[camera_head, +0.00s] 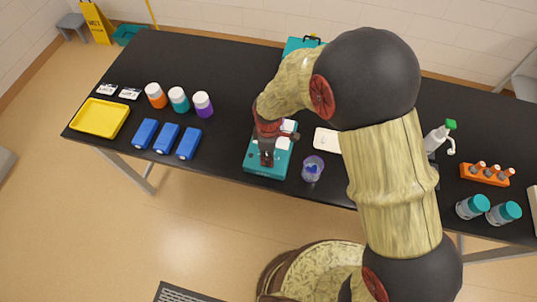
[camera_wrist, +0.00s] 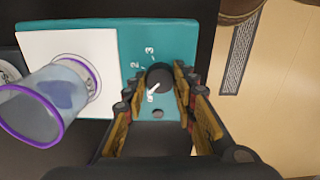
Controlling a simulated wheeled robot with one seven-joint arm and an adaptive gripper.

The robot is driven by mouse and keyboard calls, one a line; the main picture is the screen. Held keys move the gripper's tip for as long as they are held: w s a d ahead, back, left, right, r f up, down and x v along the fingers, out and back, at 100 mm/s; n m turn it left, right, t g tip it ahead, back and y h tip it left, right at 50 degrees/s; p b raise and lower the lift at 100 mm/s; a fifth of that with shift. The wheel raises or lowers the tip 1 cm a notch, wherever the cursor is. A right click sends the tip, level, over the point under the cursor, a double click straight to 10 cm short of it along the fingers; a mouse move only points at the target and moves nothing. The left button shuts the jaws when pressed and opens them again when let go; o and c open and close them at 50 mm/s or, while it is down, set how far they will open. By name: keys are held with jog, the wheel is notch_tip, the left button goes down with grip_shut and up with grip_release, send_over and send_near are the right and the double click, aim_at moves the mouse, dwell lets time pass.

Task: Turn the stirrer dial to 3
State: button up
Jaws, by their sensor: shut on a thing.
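The stirrer is a teal box (camera_head: 268,168) with a white top plate, near the table's front edge. It also shows in the wrist view (camera_wrist: 185,38). Its dark round dial (camera_wrist: 163,74) sits on the teal face beside the white plate (camera_wrist: 60,45). A white mark on the dial points to the lower left of the wrist view. Small numerals, among them 2 and 3, lie above and left of the dial. My gripper (camera_wrist: 159,88) is shut on the dial, one finger on each side. In the head view my gripper (camera_head: 267,150) hides the dial.
In the wrist view the cup (camera_wrist: 42,103) overlaps the white plate. A white pad (camera_head: 327,140) lies to the right. Bottles, blue blocks and a yellow tray (camera_head: 99,117) stand left.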

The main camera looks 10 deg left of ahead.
jog(key=m, duration=0.5)
jog(key=shift+m, duration=0.3)
jog(key=m, duration=0.6)
jog(key=shift+p, duration=0.4)
jog(key=m, duration=0.5)
jog(key=shift+m, duration=0.4)
jog(key=m, duration=0.5)
jog(key=shift+m, duration=0.4)
jog(key=o, duration=1.2)
jog(key=shift+r, duration=0.1)
notch_tip(320, 180, up, 12)
jog(key=shift+f, duration=0.15)
